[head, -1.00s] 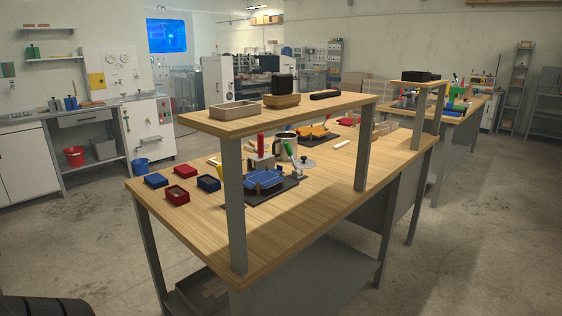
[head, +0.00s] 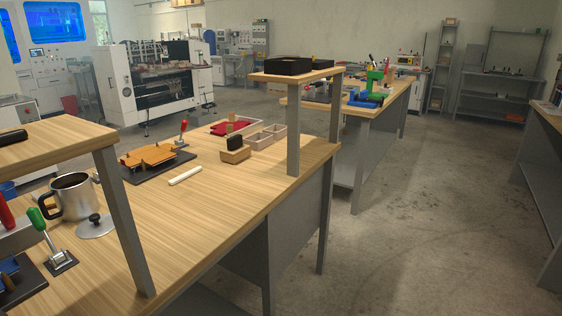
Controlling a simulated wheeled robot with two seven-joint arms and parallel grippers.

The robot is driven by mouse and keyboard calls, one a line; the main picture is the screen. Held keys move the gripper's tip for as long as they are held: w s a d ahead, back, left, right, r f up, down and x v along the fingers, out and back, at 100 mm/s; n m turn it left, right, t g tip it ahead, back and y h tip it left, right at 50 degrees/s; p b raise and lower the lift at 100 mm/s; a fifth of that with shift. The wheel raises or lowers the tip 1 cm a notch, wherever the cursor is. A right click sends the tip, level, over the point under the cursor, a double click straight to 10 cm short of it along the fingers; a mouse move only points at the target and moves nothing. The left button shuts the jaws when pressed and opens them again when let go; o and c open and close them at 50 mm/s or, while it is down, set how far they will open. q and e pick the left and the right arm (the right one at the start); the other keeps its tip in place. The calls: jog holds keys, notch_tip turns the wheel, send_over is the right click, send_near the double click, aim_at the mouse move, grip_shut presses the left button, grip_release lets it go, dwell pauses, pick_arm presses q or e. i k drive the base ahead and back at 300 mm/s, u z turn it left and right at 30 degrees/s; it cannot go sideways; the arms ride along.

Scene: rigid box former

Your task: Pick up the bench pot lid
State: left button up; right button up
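The pot lid (head: 97,228) is a flat grey disc with a black knob. It lies on the wooden bench top at the left of the head view. The metal pot (head: 78,202), open at the top and with a handle, stands just behind and left of the lid. Neither of my grippers is in view. Nothing covers the lid, and a toggle clamp with a green handle (head: 40,222) stands to its left.
A raised shelf (head: 60,140) on a grey post (head: 126,222) stands close to the lid's right. An orange plate fixture (head: 150,158) and a white rod (head: 185,176) lie farther back. Open floor (head: 400,260) extends right of the bench (head: 215,225).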

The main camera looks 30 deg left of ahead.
aim_at(97, 226)
jog(key=i, duration=2.35)
jog(key=u, duration=4.75)
